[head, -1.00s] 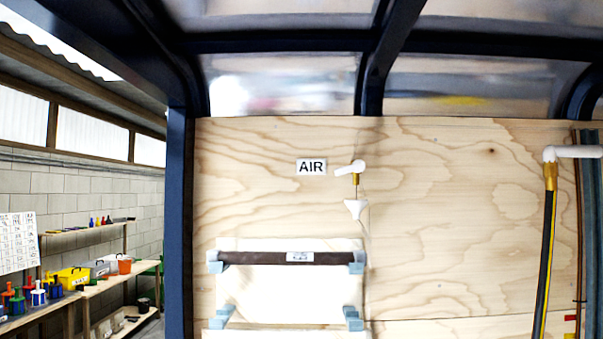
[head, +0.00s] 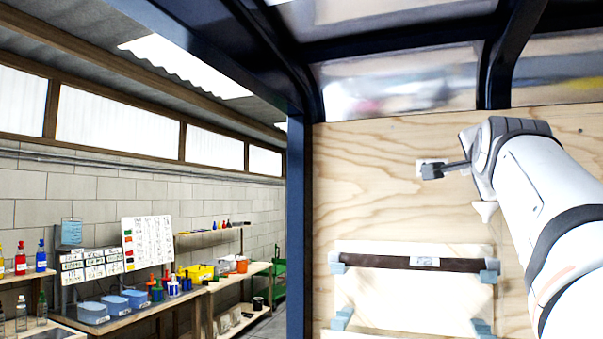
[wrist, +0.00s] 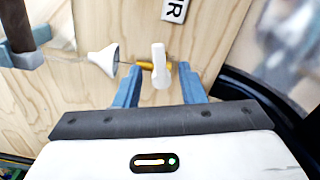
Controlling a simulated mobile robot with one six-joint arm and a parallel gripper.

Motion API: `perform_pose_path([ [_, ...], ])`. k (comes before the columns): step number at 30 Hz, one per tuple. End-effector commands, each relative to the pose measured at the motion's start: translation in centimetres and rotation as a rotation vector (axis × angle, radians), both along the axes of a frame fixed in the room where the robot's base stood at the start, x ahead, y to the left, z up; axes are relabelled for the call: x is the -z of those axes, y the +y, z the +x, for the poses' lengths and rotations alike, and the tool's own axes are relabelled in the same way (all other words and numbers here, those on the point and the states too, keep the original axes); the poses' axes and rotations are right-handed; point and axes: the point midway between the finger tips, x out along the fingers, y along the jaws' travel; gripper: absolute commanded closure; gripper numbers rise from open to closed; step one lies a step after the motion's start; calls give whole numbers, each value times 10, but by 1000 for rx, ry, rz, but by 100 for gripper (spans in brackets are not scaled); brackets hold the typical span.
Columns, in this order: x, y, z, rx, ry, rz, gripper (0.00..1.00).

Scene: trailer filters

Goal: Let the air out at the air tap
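The air tap shows in the wrist view as a white lever handle (wrist: 160,66) on a short brass body (wrist: 145,65). The lever lies crosswise to the brass body. A white funnel (wrist: 103,59) hangs beyond the brass end; it also shows in the head view (head: 486,211). My gripper (wrist: 158,70) is open, its two blue fingers either side of the lever with visible gaps. Whether the fingertips reach past the lever in depth is unclear. In the head view my gripper (head: 432,171) covers the tap and part of the AIR sign (head: 421,167), seen partly in the wrist view too (wrist: 175,9).
A plywood wall (head: 370,210) backs the tap. Below is a white panel (head: 400,295) with a dark bar (head: 390,262) in blue-grey holders (head: 489,272). A dark blue frame post (head: 299,220) stands left. Benches with blue bins (head: 92,312) and bottles are further left.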

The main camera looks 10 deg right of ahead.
Motion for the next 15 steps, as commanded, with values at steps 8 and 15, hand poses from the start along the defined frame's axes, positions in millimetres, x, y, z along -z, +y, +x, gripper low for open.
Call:
perform_pose_path([
  [8, -1, -23, 38, -2, 5, 2, 64],
  [15, 1, -29, 49, -2, 4, 1, 64],
])
